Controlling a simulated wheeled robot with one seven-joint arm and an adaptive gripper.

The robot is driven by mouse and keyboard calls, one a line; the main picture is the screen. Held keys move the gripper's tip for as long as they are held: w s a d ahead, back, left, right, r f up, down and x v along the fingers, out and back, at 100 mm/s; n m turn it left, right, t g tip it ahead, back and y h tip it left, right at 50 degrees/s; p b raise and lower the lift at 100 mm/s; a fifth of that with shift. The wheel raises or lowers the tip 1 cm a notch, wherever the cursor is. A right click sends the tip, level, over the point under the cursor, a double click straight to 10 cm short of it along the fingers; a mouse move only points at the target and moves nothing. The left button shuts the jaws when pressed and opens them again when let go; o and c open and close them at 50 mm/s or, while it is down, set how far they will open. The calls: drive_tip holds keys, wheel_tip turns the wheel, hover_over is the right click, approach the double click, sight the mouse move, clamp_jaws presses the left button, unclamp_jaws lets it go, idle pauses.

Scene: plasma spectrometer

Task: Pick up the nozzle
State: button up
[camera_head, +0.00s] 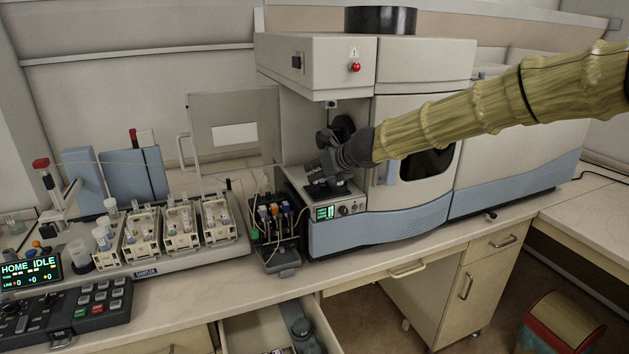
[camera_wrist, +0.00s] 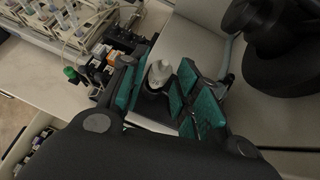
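The nozzle (camera_wrist: 160,73) is a small whitish cone in the wrist view, standing on a dark base. My gripper (camera_wrist: 155,84) reaches in from the bottom of that view. Its teal-padded fingers are spread, one to the left of the nozzle and the others to the right, with a visible gap on the left side. The gap on the right is small, and I cannot tell whether a pad touches. In the head view my gripper (camera_head: 327,178) is low in the open bay of the spectrometer (camera_head: 420,62), and it hides the nozzle there.
A black round part (camera_wrist: 275,45) stands right of the fingers. A small pump with coloured clips (camera_head: 275,222) stands left of the bay. Sampler racks (camera_head: 143,235) fill the left bench. An open drawer (camera_head: 262,330) is below. The bench's front strip (camera_head: 200,283) is clear.

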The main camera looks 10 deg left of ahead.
drive_tip(key=shift+w+a+f, duration=0.4)
drive_tip(key=shift+d, duration=0.1)
drive_tip(key=shift+c, duration=0.2)
clamp_jaws()
drive_tip(key=shift+r, duration=0.1)
